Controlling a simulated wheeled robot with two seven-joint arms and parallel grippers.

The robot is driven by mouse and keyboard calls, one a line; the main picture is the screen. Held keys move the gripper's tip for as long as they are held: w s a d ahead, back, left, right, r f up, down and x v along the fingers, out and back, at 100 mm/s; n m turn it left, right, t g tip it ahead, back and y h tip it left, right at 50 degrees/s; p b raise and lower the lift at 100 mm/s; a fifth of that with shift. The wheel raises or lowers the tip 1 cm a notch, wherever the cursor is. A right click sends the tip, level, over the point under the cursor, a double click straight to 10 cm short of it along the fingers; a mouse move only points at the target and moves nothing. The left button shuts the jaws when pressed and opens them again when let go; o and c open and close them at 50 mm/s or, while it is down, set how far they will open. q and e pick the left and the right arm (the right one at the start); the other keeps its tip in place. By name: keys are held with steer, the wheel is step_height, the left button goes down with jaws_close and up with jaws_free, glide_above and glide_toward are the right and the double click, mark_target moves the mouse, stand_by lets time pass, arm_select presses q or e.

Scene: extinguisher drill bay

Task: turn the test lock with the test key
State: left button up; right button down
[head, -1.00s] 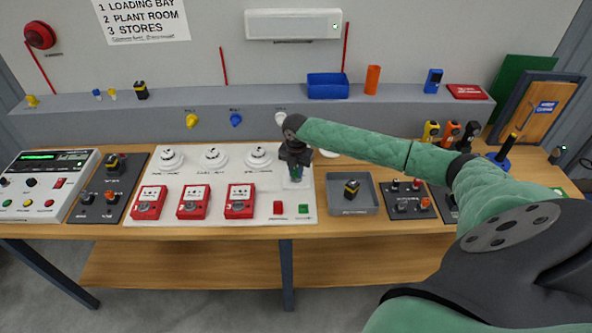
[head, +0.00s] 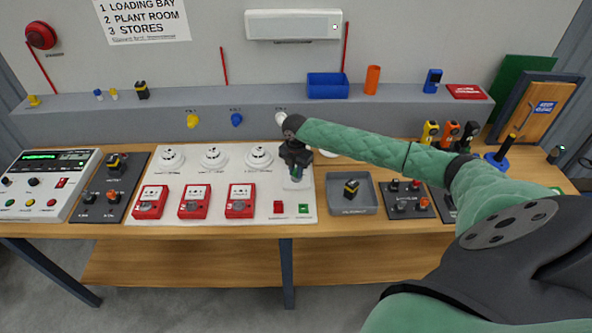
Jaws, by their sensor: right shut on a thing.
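My right gripper (head: 296,173) points down over the right part of the white panel (head: 267,212). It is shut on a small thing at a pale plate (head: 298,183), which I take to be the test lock. The fingers hide most of what is held, so I cannot see how far the test key sits in the lock or how it is turned. My left gripper is not in view.
Red call points (head: 194,202) and white round detectors (head: 213,158) stand left of the gripper. A grey tray (head: 337,209) holding a yellow-black thing lies to its right. A blue bin (head: 327,86) stands on the ledge behind.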

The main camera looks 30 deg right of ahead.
stand_by(0.3)
steer(key=shift+m, duration=2.3)
steer(key=shift+w+m, duration=0.1)
steer(key=shift+m, duration=1.1)
steer(key=c, duration=1.2)
jaws_free()
steer(key=shift+c, duration=0.2)
steer(key=shift+o, duration=0.5)
